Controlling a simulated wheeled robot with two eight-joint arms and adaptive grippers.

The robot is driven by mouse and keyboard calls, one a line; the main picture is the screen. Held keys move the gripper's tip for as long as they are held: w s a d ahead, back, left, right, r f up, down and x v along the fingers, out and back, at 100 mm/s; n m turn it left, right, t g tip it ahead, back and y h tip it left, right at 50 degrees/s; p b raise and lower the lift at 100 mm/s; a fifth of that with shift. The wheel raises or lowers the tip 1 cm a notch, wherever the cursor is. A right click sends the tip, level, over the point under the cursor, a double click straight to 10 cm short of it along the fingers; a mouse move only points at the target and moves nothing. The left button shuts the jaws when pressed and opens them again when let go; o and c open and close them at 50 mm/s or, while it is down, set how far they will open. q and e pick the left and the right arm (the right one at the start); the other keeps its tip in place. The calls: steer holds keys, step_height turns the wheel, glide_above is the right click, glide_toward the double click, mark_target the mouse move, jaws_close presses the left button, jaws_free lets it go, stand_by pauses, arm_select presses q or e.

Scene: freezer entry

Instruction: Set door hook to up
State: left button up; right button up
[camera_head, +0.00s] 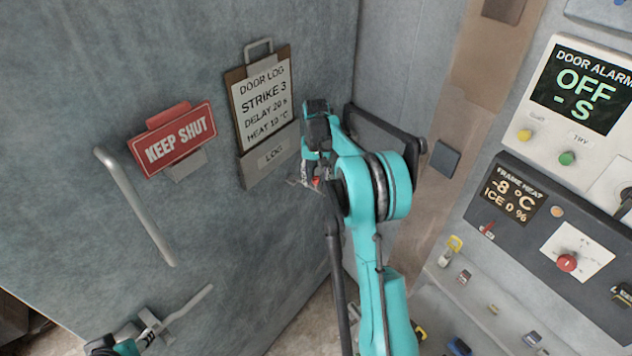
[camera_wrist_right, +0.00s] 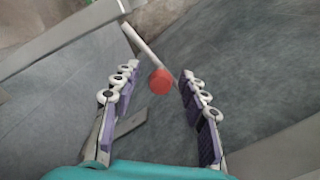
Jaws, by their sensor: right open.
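The door hook (camera_wrist_right: 145,47) is a thin pale bar with a red knob (camera_wrist_right: 160,81) in the right wrist view. My right gripper (camera_wrist_right: 159,70) is open, with its fingers on either side of the knob. A gap shows on each side of the knob. In the head view the right gripper (camera_head: 311,178) is beside the door's right edge, and only a bit of red (camera_head: 316,183) shows there; my arm hides most of the hook.
The grey freezer door (camera_head: 60,100) carries a long bar handle (camera_head: 137,207), a red KEEP SHUT sign (camera_head: 178,141) and a door log board (camera_head: 264,105) reading STRIKE 3. On the right are a door alarm panel (camera_head: 602,62) and a frame heat panel (camera_head: 480,175). A dark bracket (camera_head: 385,125) is behind my arm.

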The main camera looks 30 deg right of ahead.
steer(key=shift+f, duration=1.15)
jaws_close()
steer(key=shift+s, duration=0.1)
steer(key=shift+a, duration=0.1)
